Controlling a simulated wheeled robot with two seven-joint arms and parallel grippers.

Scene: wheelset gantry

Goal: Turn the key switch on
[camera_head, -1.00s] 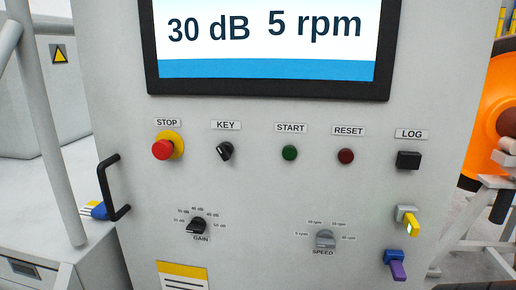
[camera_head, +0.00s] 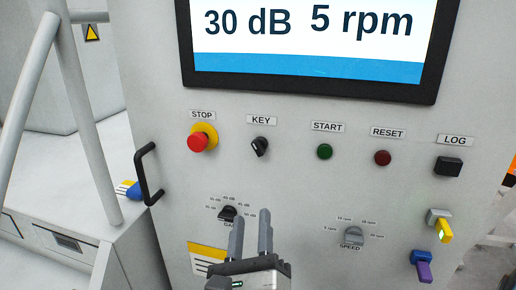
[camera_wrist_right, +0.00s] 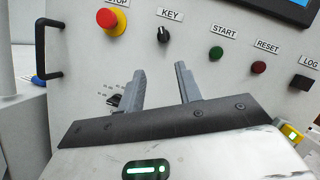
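The key switch (camera_head: 260,146) is a small black knob under the KEY label on the grey panel, its pointer tilted. It also shows in the right wrist view (camera_wrist_right: 164,35), above and beyond the fingers. My right gripper (camera_head: 251,222) is open and empty, with its two grey fingers pointing up toward the panel. It is below the key switch and apart from it, and partly covers the gain knob (camera_head: 228,213). In the right wrist view the open fingers (camera_wrist_right: 160,75) have a clear gap between them. My left gripper is not in view.
A red stop button (camera_head: 198,141) is left of the key; green start (camera_head: 324,152) and red reset (camera_head: 382,158) buttons are right. A black handle (camera_head: 148,174) juts out at the panel's left. The speed knob (camera_head: 354,236) and a yellow-tipped key (camera_head: 441,226) are lower right.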

